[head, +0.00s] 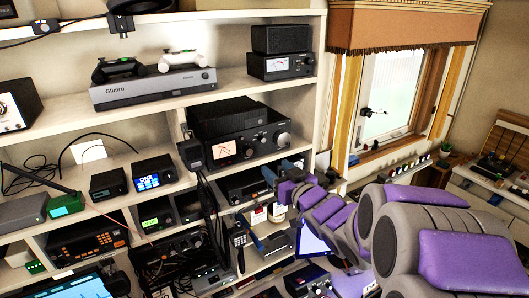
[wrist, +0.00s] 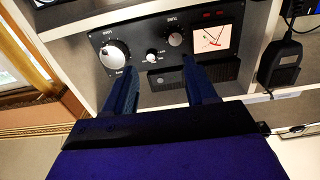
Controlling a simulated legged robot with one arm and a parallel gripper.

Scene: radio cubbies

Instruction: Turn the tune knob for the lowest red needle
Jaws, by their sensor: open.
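The black radio unit (head: 238,136) sits on the middle shelf with a lit meter (head: 225,148) at its left. The wrist view is turned over, so the meter (wrist: 212,37) is at the right there, with thin red needle lines. The tune knob (wrist: 175,39), dark and round, is beside the meter. A larger silver-faced load knob (wrist: 115,53) and a small knob (wrist: 152,57) are on the same panel. My gripper (wrist: 158,66) is open and empty in front of the panel, its fingers apart, one tip just below the tune knob in the picture. Contact cannot be told.
A black hand microphone (wrist: 287,60) hangs beside the unit; it also shows in the head view (head: 191,153). Another dark radio (head: 240,186) sits on the shelf below. A game console (head: 155,88) stands on the shelf above. The window (head: 390,90) is to the right.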

